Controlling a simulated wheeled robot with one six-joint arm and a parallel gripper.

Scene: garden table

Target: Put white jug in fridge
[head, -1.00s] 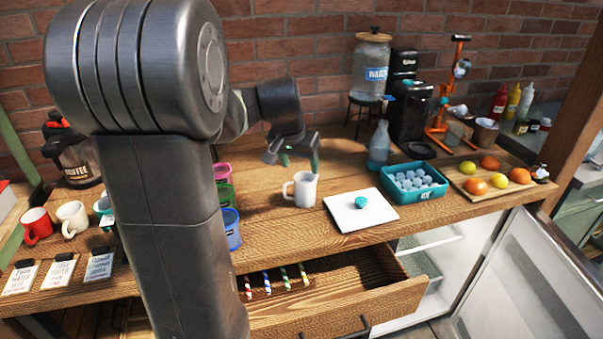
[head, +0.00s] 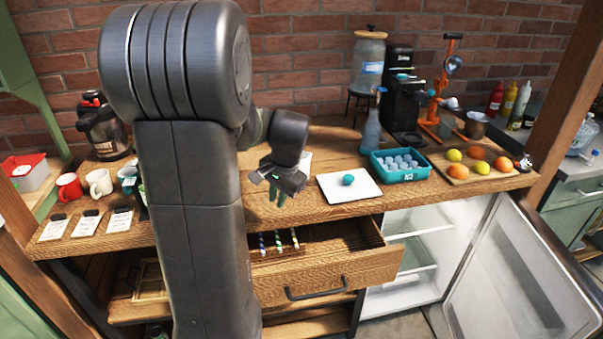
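The white jug is almost wholly hidden behind my gripper (head: 277,195). Only a small white part of the jug (head: 306,161) shows, on the wooden counter just right of my wrist. My gripper points down over the front part of the counter, nearer the camera than the jug. Its teal fingertips show no object between them, but their gap is hard to judge from this angle. The fridge (head: 437,225) is under the counter at right. Its white door (head: 520,275) stands open to the right, and glass shelves show inside.
An open drawer (head: 330,272) with striped straws juts out below the counter, left of the fridge. A white board (head: 349,187) with a teal item, a teal ice tray (head: 401,176) and a fruit board (head: 460,168) stand right of my gripper. Mugs (head: 99,182) stand at left.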

